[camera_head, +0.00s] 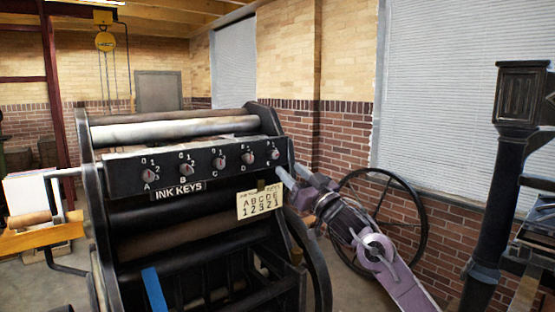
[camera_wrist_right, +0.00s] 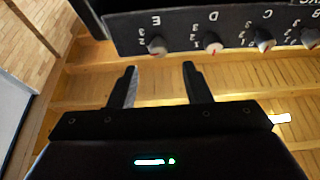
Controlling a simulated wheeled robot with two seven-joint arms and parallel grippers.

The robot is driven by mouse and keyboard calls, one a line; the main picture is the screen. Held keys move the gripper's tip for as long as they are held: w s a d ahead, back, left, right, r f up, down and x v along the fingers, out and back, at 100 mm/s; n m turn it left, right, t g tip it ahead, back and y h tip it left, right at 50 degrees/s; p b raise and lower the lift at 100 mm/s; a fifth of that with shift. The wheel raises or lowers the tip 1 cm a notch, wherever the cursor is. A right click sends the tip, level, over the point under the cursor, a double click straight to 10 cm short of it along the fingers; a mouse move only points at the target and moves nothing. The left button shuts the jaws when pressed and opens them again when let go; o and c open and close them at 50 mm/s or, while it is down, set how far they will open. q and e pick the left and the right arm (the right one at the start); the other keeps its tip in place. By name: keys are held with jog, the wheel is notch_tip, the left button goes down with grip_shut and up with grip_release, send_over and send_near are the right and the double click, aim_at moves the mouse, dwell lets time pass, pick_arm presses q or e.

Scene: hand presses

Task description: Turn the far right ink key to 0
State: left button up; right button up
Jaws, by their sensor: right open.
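The black ink key panel (camera_head: 215,164) crosses the front of the press and carries a row of small grey knobs lettered A to E, with numbers around each. The far right key, E (camera_head: 275,155), also shows upside down in the right wrist view (camera_wrist_right: 156,46). Its exact setting is too small to read. Key D (camera_wrist_right: 213,43) is beside it, with a red mark. My right gripper (camera_head: 293,175) is just right of and below key E. In the wrist view its open fingers (camera_wrist_right: 160,72) are apart and empty, with key E beyond the gap. My left gripper is out of view.
A cream card (camera_head: 260,201) reading A to E over 1 2 3 2 1 hangs below the panel. Rollers (camera_head: 175,130) lie above and behind it. A large black wheel (camera_head: 390,215) and a dark post (camera_head: 500,180) stand to the right.

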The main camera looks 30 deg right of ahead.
aim_at(276, 157)
jog(key=p+x, duration=0.2)
jog(key=x, duration=0.4)
jog(key=shift+d+p, duration=0.1)
jog(key=shift+p, duration=0.3)
jog(key=shift+w+r, duration=0.1)
jog(key=shift+w, duration=0.5)
grip_shut()
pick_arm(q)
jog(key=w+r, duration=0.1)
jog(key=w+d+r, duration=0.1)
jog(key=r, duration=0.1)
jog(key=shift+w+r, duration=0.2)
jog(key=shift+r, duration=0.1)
